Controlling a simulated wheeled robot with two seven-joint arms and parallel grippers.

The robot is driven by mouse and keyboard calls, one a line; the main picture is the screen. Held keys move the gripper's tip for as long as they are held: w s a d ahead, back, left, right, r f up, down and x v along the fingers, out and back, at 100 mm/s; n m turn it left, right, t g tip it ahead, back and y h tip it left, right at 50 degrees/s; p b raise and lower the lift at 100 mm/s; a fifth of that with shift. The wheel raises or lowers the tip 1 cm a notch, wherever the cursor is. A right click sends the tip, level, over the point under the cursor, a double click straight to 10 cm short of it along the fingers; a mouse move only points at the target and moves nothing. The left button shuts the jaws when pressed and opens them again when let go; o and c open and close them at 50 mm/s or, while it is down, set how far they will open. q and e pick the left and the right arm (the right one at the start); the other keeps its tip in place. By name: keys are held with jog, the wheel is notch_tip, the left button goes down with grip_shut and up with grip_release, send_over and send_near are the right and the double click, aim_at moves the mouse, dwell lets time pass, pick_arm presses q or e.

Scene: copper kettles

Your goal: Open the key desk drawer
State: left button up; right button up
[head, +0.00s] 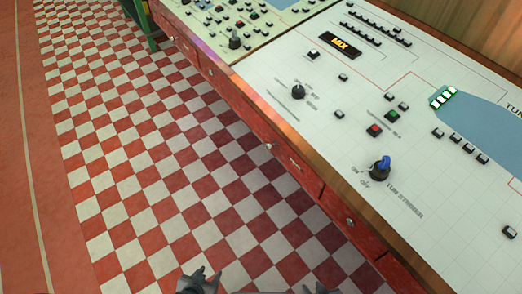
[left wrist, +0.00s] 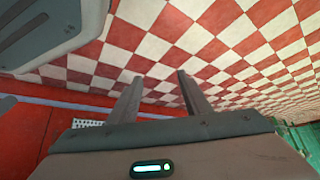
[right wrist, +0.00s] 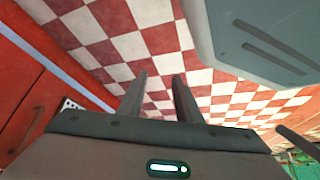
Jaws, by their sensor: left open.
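The desk front is a row of red drawers with small round knobs. One drawer (head: 295,161) near the middle carries a small label plate and a pale knob (head: 268,147). Another knob (head: 349,222) sits further right along the same front. The drawer fronts look flush and closed. I cannot tell which one is the key drawer. My left gripper (head: 202,278) is open and empty at the bottom of the head view, over the floor, apart from the desk. My right gripper (head: 326,289) barely shows at the bottom edge; the right wrist view shows its fingers (right wrist: 160,90) apart and empty.
The desk top is a pale control panel (head: 300,70) with buttons, dials and a blue-handled switch (head: 380,166). A green object (head: 140,22) stands at the desk's far end. The red-and-white checkered floor (head: 150,170) in front of the desk is clear.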

pick_arm(q)
jog(key=w+r+m+t+h+b, duration=0.1)
jog(key=w+r+m+t+h, duration=0.35)
jog(key=w+r, duration=1.65)
jog(key=s+d+r+m+h, duration=0.1)
jog(key=r+h, duration=0.1)
jog(key=r, duration=0.4)
jog(key=s+d+r+m+h, duration=0.1)
jog(key=s+d+r+h, duration=0.1)
jog(key=r, duration=0.5)
jog(key=s+d+r+m+h+b, duration=0.1)
jog(key=r+h, duration=0.3)
jog(key=r, duration=0.2)
jog(key=shift+s+d+r+m+g, duration=0.15)
jog(key=shift+d+r+m+g, duration=0.1)
jog(key=shift+d+m+g, duration=0.1)
pick_arm(e)
jog(key=shift+s+d+f+g+h, duration=0.15)
jog(key=shift+s+d+f+g, duration=0.25)
jog(key=shift+d, duration=0.1)
jog(key=shift+s+d+f+g+h, duration=0.15)
jog(key=shift+s+d+f+g, duration=0.15)
jog(key=shift+d, duration=0.2)
pick_arm(q)
jog(key=shift+h, duration=0.25)
pick_arm(e)
jog(key=shift+r, duration=0.1)
